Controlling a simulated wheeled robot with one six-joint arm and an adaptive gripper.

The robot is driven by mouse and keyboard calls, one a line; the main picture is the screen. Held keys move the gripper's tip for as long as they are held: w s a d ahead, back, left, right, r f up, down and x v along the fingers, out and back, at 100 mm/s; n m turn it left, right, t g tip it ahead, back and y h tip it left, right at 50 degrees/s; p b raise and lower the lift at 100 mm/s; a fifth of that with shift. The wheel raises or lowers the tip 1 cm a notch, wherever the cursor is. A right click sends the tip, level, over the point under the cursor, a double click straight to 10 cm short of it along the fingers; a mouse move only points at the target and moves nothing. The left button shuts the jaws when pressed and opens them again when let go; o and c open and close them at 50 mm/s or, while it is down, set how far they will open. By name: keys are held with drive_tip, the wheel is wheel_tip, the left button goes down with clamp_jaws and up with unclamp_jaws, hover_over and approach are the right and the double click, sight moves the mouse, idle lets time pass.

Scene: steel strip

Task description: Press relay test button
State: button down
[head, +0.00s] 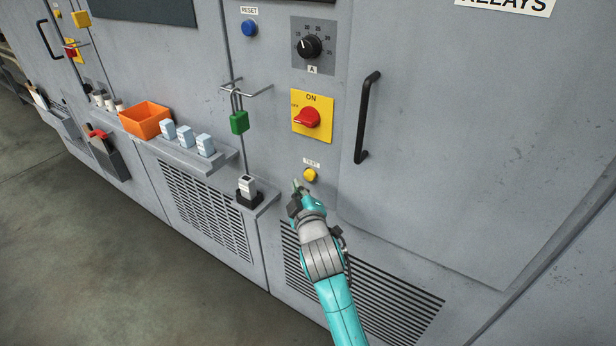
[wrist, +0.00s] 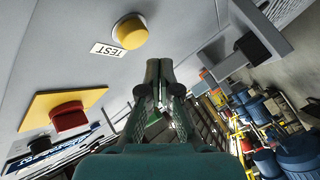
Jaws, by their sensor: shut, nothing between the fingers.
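The yellow test button (head: 310,175) sits on the grey cabinet front under a small TEST label (head: 311,162). In the wrist view the round yellow button (wrist: 130,32) stands out from the panel at the upper left, beside its TEST label (wrist: 108,50). My gripper (head: 297,187) is just left of and slightly below the button in the head view. It also shows in the wrist view (wrist: 159,66), its fingers together and empty, the tips to the side of the button with a visible gap. Whether the tips touch the panel cannot be told.
Above the button is a red rotary switch (head: 308,118) on a yellow plate. A green padlock (head: 239,122) hangs at upper left. A small ledge with a dark holder (head: 249,197) is at left. A black door handle (head: 367,117) is at right.

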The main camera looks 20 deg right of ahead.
sight(304, 175)
drive_tip(key=shift+w+d, duration=0.35)
drive_tip(key=shift+d, duration=0.2)
drive_tip(key=shift+w+d, duration=0.1)
idle(1.1)
drive_tip(key=shift+w+d, duration=0.15)
drive_tip(key=shift+d, duration=0.1)
drive_tip(key=shift+w+d, duration=0.4)
drive_tip(key=shift+d, duration=0.1)
idle(1.1)
drive_tip(key=shift+s+a, duration=0.65)
drive_tip(key=shift+a, duration=0.2)
drive_tip(key=shift+a, duration=0.1)
drive_tip(key=shift+s+a, duration=0.75)
drive_tip(key=shift+a, duration=0.25)
drive_tip(key=shift+s+a, duration=0.7)
drive_tip(key=shift+a, duration=0.25)
